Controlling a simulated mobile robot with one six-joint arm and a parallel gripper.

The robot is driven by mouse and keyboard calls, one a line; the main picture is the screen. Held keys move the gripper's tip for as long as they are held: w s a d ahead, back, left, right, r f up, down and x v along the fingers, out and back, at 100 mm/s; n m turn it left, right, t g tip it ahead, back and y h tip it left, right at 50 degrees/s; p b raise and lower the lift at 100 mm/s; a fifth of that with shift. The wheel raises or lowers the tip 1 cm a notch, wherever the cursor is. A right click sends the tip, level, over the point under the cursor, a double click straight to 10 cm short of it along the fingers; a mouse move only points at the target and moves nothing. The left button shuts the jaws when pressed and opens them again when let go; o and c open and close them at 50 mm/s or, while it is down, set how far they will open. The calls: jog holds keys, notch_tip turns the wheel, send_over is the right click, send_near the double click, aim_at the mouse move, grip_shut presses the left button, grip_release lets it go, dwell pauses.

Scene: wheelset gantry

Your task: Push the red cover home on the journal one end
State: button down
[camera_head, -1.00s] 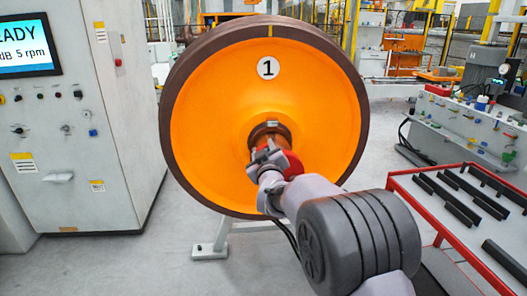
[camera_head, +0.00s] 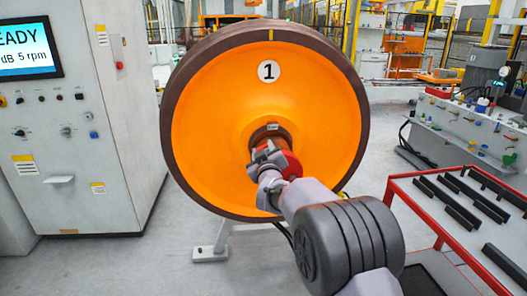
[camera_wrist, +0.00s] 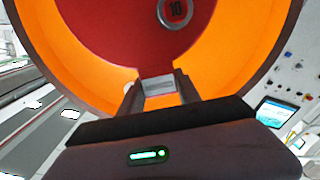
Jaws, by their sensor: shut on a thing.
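The orange wheel (camera_head: 225,110) with a brown rim and a "1" label faces me in the head view. At its hub the dark journal end (camera_head: 266,133) shows above my gripper (camera_head: 266,158). The red cover (camera_head: 293,164) is at the hub, partly hidden behind my gripper and wrist. In the wrist view the red cover (camera_wrist: 110,40) is large, with a round grey "10" mark, against the orange wheel. My gripper (camera_wrist: 158,86) is shut on the cover, with a grey piece between its fingers. Whether the cover is fully seated cannot be told.
A grey control cabinet (camera_head: 85,130) with a lit screen stands at the left. A red-edged cart (camera_head: 430,208) with several dark bars is at the right, near my arm. A workbench (camera_head: 465,125) stands behind it.

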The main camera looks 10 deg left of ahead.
jog(key=shift+w+a, duration=0.15)
jog(key=shift+w, duration=0.4)
jog(key=c, duration=0.8)
grip_release()
jog(key=shift+o, duration=0.2)
jog(key=shift+s, duration=0.1)
jog(key=p+v, duration=0.2)
jog(key=v, duration=1.5)
jog(key=shift+s+r, duration=0.15)
